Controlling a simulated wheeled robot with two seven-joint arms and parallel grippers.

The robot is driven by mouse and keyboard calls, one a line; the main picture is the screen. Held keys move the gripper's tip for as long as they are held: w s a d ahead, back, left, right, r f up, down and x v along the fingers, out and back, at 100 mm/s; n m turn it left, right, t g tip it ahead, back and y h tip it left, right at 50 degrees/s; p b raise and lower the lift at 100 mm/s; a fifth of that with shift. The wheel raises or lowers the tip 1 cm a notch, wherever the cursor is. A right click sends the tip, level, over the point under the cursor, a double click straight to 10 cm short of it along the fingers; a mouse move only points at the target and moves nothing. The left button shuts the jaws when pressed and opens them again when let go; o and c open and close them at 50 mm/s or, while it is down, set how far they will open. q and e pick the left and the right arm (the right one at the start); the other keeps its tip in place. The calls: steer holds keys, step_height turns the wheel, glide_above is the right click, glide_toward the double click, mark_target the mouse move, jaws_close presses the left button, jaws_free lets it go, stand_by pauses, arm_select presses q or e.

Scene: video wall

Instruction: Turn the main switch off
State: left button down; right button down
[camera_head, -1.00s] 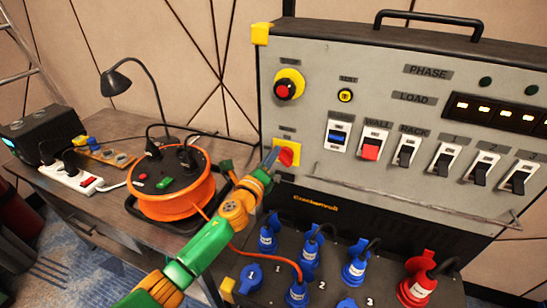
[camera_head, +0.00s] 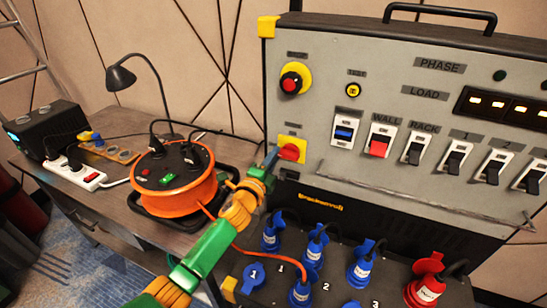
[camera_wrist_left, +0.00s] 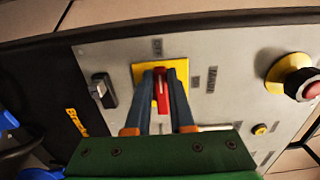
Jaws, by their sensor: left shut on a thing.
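The main switch is a red rotary knob (camera_head: 289,152) on a square yellow plate (camera_head: 299,142), low on the left side of the grey panel. My left gripper (camera_head: 273,158) reaches it from the lower left and is shut on the knob. In the left wrist view the red knob (camera_wrist_left: 161,91) lies between the two fingers of the left gripper (camera_wrist_left: 161,80), its long side along them, with the yellow plate (camera_wrist_left: 181,68) behind. In the head view the fingers partly hide the knob's left side. My right gripper is not in view.
A red button on a yellow base (camera_head: 291,82) sits above the switch. Several rocker switches (camera_head: 380,142) and a long bar (camera_head: 400,200) lie to the right. Plugs (camera_head: 314,246) and an orange cable reel (camera_head: 175,190) are close to my left arm. The phase lamps (camera_head: 498,104) are lit.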

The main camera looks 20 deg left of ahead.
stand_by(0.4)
arm_select(q)
steer(key=c, duration=0.8)
jaws_free()
steer(key=shift+w+d, duration=0.1)
steer(key=s, duration=0.7)
steer(key=shift+s, duration=0.1)
steer(key=shift+f+n, duration=0.1)
steer(key=shift+n, duration=0.2)
